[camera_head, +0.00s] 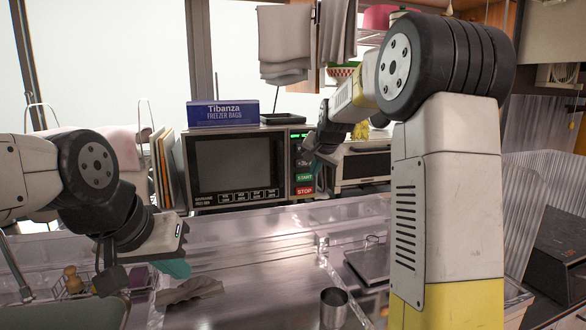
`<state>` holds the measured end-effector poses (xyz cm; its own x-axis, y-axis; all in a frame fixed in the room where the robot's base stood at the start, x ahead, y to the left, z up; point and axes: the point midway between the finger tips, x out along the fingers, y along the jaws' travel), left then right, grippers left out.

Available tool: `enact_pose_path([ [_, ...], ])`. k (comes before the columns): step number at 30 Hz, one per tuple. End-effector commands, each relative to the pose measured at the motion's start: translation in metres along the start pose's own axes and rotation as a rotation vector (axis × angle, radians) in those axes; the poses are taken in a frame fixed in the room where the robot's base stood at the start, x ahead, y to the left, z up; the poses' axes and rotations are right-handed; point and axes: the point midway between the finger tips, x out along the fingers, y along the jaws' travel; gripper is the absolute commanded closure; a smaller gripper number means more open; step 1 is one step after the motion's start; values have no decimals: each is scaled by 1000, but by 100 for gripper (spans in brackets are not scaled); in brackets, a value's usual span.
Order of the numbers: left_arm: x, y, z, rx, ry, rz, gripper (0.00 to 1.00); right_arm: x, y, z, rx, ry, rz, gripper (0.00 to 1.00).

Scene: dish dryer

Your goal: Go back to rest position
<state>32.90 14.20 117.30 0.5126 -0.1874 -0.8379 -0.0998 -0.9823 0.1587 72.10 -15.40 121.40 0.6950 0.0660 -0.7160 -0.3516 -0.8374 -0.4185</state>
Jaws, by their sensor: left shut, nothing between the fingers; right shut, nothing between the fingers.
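My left gripper (175,268) hangs at the lower left, above the counter. Its teal fingertips point down, and it is shut and empty. My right gripper (314,160) is at the middle, in front of the control panel at the right side of the dish dryer (186,172). It is shut and empty, with its teal fingertips close to the panel; I cannot tell whether they touch it. My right arm rises large in the right foreground and bends over toward the panel. The dryer's door appears shut, and green START and red STOP labels show on the panel.
A blue freezer bags box (223,114) stands on the dryer. A toaster oven (365,165) is to its right. A crumpled cloth (190,291) and a metal cup (333,306) are on the metal counter (255,262), whose middle is mostly clear. Grey towels (284,38) hang above.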

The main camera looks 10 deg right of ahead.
Motion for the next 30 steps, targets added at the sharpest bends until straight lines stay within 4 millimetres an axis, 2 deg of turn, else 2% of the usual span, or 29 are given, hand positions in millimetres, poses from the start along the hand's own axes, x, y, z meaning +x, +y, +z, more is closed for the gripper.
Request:
enact_pose_path([
  [2, 0, 0, 0, 0, 0, 0, 100, -14, 6, 5, -6, -12, -5, 100],
  [5, 0, 0, 0, 0, 0, 0, 100, -47, 19, 22, -35, -45, -19, 100],
  [8, 0, 0, 0, 0, 0, 0, 100, -91, 38, 54, -93, -91, -40, 100],
  [12, 0, 0, 0, 0, 0, 0, 100, -150, 65, 112, -206, -150, -65, 100],
  [15, 0, 0, 0, 0, 0, 0, 100, -186, 86, 158, -300, -183, -75, 100],
  [18, 0, 0, 0, 0, 0, 0, 100, -213, 107, 201, -389, -208, -75, 100],
  [21, 0, 0, 0, 0, 0, 0, 100, -229, 125, 237, -464, -227, -69, 100],
  [24, 0, 0, 0, 0, 0, 0, 100, -238, 137, 261, -514, -238, -61, 100],
  [27, 0, 0, 0, 0, 0, 0, 100, -242, 144, 274, -541, -247, -56, 100],
  [30, 0, 0, 0, 0, 0, 0, 100, -242, 146, 277, -549, -249, -54, 100],
])
